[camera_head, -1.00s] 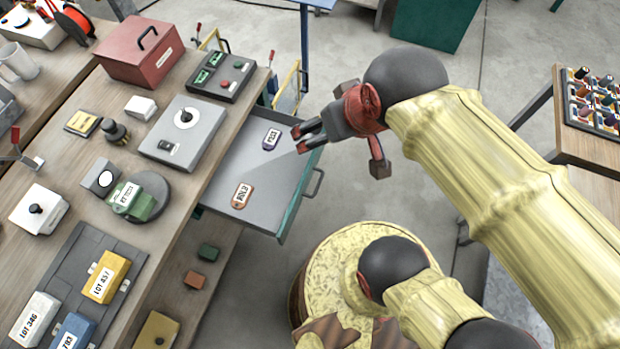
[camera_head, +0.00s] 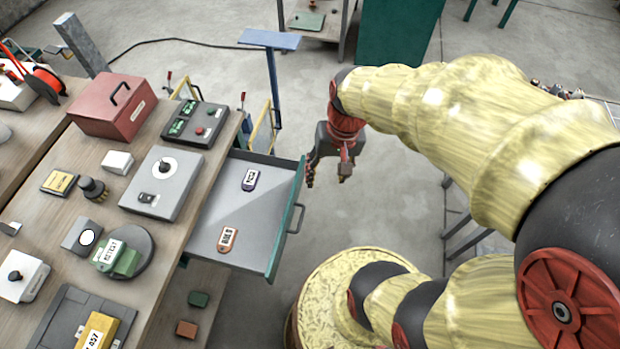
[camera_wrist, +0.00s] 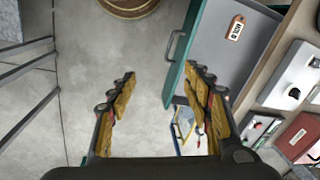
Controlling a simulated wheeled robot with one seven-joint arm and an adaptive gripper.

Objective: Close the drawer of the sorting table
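The drawer (camera_head: 237,203) of the sorting table (camera_head: 85,155) stands open, pulled out to the right. Its front panel is green with a dark handle (camera_head: 296,218). My gripper (camera_head: 327,182) is to the right of the drawer's far front corner, pointing down, open and empty. In the wrist view, my open fingers (camera_wrist: 163,82) point towards the drawer front, with the handle (camera_wrist: 175,48) ahead of them. I see no contact with the drawer.
A red box (camera_head: 112,106) and control boxes stand on the tabletop. A blue-topped stand (camera_head: 270,40) is behind the drawer.

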